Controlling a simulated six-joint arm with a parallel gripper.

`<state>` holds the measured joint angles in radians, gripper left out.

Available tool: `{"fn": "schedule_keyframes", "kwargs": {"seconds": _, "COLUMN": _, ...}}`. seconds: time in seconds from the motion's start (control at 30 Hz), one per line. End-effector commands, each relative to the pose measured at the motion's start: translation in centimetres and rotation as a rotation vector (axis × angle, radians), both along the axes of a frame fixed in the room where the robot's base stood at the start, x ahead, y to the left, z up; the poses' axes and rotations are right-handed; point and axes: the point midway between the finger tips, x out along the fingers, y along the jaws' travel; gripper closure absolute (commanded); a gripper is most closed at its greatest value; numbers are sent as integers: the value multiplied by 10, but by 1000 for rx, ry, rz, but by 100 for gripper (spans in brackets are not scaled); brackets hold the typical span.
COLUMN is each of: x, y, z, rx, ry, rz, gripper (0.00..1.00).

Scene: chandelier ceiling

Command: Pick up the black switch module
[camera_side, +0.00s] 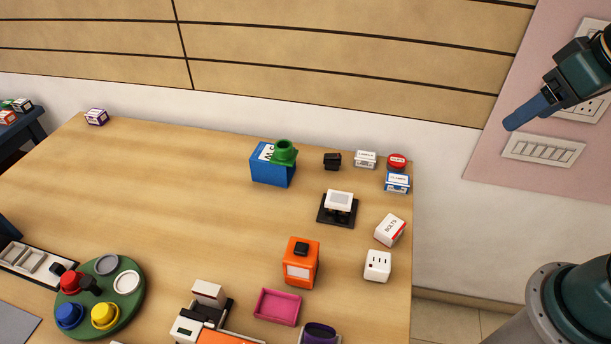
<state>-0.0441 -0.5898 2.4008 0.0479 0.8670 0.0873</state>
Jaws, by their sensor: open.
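A small black block (332,160), which looks like the black switch module, stands near the table's back edge, between a blue box and a small white box. Another small black piece (301,249) sits on top of an orange box (302,270), and I cannot tell for certain which one is the module. My gripper (515,121) is high at the upper right, in front of the wall and well away from both. It is open and empty; its blue fingers overlap from this side.
The blue box (270,170) carries a green piece (284,151). A black base (338,216) with a white top, a bolts box (390,230) and a white outlet (378,265) stand nearby. A pink tray (277,307) lies in front. The table's left middle is clear.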

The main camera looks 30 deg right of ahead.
Motion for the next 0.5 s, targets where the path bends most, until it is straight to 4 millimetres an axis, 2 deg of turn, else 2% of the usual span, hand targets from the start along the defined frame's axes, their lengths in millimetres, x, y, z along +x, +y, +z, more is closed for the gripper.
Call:
{"fn": "schedule_keyframes", "kwargs": {"seconds": 0.23, "x": 54, "y": 6, "z": 2, "rx": 24, "ry": 35, "rz": -90, "gripper": 33}}
{"fn": "schedule_keyframes", "kwargs": {"seconds": 0.5, "x": 112, "y": 18, "z": -7, "rx": 39, "ry": 61, "rz": -191, "gripper": 33}}
